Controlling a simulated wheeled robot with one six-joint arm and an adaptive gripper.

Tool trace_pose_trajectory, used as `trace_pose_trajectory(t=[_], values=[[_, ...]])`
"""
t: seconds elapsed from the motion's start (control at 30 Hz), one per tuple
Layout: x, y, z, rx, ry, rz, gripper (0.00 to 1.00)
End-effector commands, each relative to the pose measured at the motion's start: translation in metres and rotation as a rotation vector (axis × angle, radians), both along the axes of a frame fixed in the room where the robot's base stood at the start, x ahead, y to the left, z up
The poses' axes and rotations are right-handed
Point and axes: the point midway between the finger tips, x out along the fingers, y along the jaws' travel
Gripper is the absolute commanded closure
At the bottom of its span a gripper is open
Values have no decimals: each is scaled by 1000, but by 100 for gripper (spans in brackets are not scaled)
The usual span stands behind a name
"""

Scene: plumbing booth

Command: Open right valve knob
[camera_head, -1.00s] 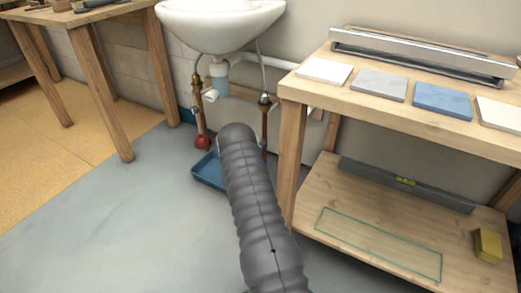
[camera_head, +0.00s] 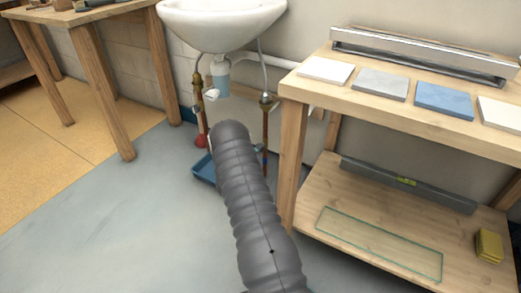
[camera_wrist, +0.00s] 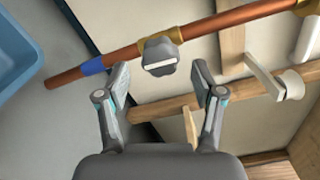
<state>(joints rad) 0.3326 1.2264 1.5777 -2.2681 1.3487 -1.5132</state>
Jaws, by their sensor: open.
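In the wrist view the right valve knob (camera_wrist: 159,56) is dark grey and sits on a brass fitting of a copper pipe (camera_wrist: 237,18) with a blue band (camera_wrist: 93,66). My gripper (camera_wrist: 160,76) is open, its two fingertips apart on either side of the knob's near end. I cannot tell whether either finger touches it. In the head view the right copper pipe (camera_head: 265,128) runs down below the sink. My arm hides the gripper there, and the knob cannot be made out.
A white sink (camera_head: 222,22) hangs above the pipes. A red knob (camera_head: 201,141) is on the left pipe. A blue tray (camera_head: 204,170) lies on the floor below. A wooden workbench (camera_head: 293,150) stands close on the right. The floor at the left is clear.

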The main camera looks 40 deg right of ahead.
Motion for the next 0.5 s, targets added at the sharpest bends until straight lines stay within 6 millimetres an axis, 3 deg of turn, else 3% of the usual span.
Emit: trace_pose_trajectory(t=[0.2, 0.5], values=[[-16, 41, 0, 0, 0, 2, 32], [-29, 70, 0, 0, -1, 0, 32]])
